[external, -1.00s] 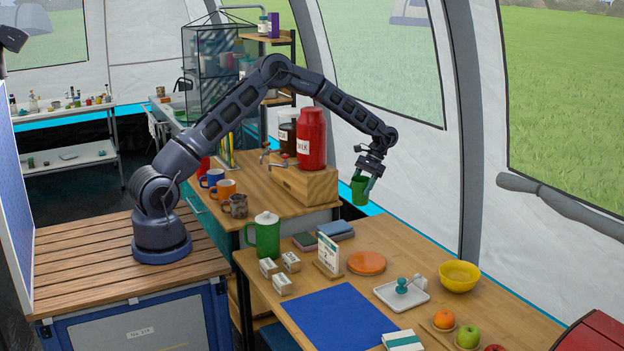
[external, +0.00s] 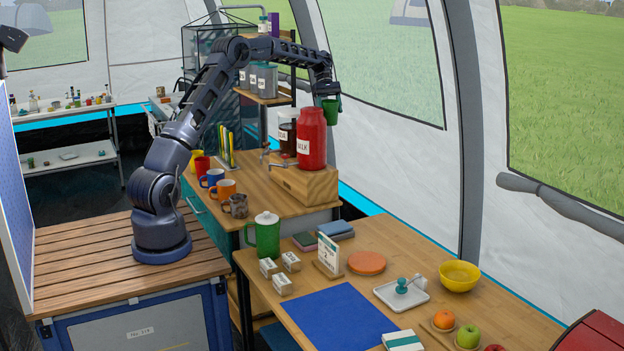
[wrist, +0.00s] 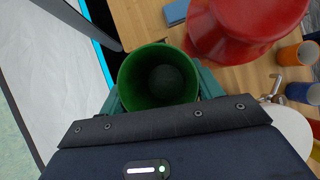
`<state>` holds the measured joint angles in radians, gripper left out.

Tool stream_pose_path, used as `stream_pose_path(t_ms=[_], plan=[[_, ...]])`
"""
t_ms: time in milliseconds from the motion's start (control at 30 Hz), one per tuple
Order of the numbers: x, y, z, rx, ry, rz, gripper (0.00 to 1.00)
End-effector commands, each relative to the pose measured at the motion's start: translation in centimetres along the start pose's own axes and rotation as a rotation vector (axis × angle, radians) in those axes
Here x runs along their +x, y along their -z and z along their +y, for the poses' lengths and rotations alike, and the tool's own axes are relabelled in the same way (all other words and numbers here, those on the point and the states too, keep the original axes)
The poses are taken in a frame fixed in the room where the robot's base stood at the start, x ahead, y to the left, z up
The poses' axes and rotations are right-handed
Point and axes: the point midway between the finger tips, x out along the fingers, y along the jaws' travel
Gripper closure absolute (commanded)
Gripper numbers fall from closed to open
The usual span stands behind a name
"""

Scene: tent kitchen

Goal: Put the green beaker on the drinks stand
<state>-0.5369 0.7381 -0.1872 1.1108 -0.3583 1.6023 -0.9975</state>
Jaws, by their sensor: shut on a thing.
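The green beaker (external: 331,112) hangs in the air, held by my gripper (external: 328,93). In the wrist view I look down into the open mouth of the beaker (wrist: 158,78); it looks empty, and teal fingers press on its sides. The wooden stand (external: 306,185) on the side counter, which I take for the drinks stand, bears a red container marked MILK (external: 312,140) and a dark jar (external: 287,138). The beaker is higher than the red container and appears a little to its right. How far apart they are in depth I cannot tell.
Orange (external: 227,189) and blue (external: 211,178) mugs and a metal cup (external: 236,205) stand left of the stand. A shelf with grey canisters (external: 265,78) rises behind. The front table holds a green jug (external: 266,236), a blue mat (external: 338,320) and a yellow bowl (external: 459,276).

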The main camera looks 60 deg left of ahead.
Motion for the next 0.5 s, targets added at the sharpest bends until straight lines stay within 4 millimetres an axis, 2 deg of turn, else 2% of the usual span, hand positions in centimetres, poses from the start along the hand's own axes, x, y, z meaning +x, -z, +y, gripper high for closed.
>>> stream_pose_path(t_ms=[33, 100, 367, 500], plan=[[-1.8, 0.0, -0.9, -0.046, -0.033, 0.002, 0.57], [-4.1, -0.2, -2.1, -0.117, -0.078, 0.002, 0.57], [-12.4, -0.7, -7.2, -0.404, -0.263, 0.002, 0.57], [-16.4, -0.3, -10.5, -0.579, -0.372, 0.003, 0.57]])
